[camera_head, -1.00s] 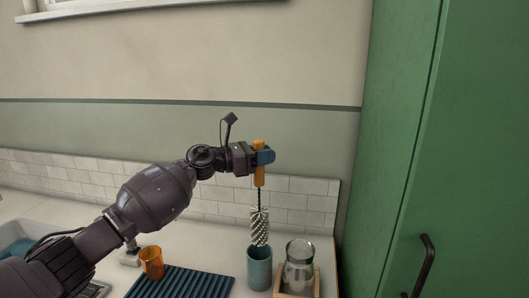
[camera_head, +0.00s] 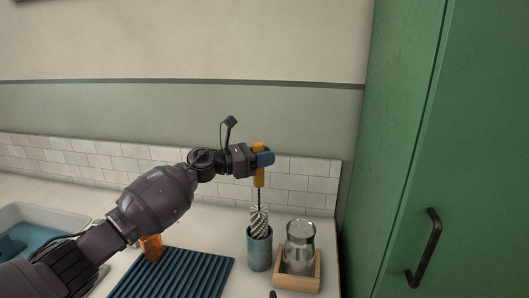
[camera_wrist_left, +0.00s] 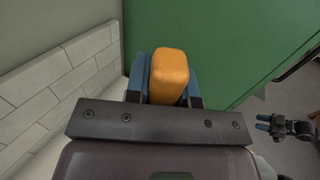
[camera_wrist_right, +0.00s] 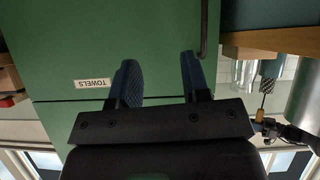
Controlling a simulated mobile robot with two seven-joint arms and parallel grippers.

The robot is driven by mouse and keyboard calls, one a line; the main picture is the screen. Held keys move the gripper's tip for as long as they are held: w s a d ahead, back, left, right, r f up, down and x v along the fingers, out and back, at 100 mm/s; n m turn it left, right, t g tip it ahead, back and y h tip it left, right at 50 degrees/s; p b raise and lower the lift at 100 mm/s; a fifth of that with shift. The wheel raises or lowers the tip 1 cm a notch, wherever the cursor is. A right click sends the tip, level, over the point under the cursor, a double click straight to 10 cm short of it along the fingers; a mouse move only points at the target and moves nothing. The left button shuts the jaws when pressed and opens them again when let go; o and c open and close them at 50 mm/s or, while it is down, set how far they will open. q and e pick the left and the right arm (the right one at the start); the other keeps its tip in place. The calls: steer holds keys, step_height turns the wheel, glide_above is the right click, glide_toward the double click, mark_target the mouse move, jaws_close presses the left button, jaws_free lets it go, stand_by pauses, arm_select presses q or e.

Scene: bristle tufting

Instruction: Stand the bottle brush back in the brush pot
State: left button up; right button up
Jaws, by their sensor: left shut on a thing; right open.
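The bottle brush has an orange handle (camera_head: 259,179), a thin dark stem and white-grey bristles (camera_head: 259,217). My left gripper (camera_head: 264,158) is shut on the handle and holds the brush upright above the brush pot. The orange handle end also shows between the blue fingers in the left wrist view (camera_wrist_left: 170,77). The blue-grey brush pot (camera_head: 259,254) stands on the counter. The lower bristles are hidden behind its rim and appear inside its mouth. My right gripper (camera_wrist_right: 157,75) is open and empty, facing the green cabinet.
A glass jar (camera_head: 299,247) in a wooden tray (camera_head: 307,284) stands close right of the pot. A ribbed blue mat (camera_head: 185,275) lies to its left, with an orange cup (camera_head: 152,247) behind my left arm. The green cabinet (camera_head: 400,130) closes off the right.

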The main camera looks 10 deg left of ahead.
mark_target(257, 186)
arm_select(q)
steer(key=shift+f+b, duration=2.25)
steer(key=shift+f, duration=1.65)
arm_select(e)
steer(key=shift+s+f, duration=0.15)
steer(key=shift+f, duration=1.1)
steer(key=shift+s+f, duration=0.15)
steer(key=shift+f, duration=1.05)
steer(key=shift+s+f+g, duration=0.15)
steer(key=shift+f+g, duration=0.05)
steer(key=shift+g, duration=0.1)
arm_select(q)
steer(key=shift+f+b, duration=0.3)
steer(key=shift+f, duration=0.3)
arm_select(e)
steer(key=shift+s+a+f, duration=0.1)
steer(key=shift+f, duration=0.3)
arm_select(q)
steer(key=o, duration=1)
steer(key=shift+c, duration=0.2)
steer(key=shift+a, duration=0.1)
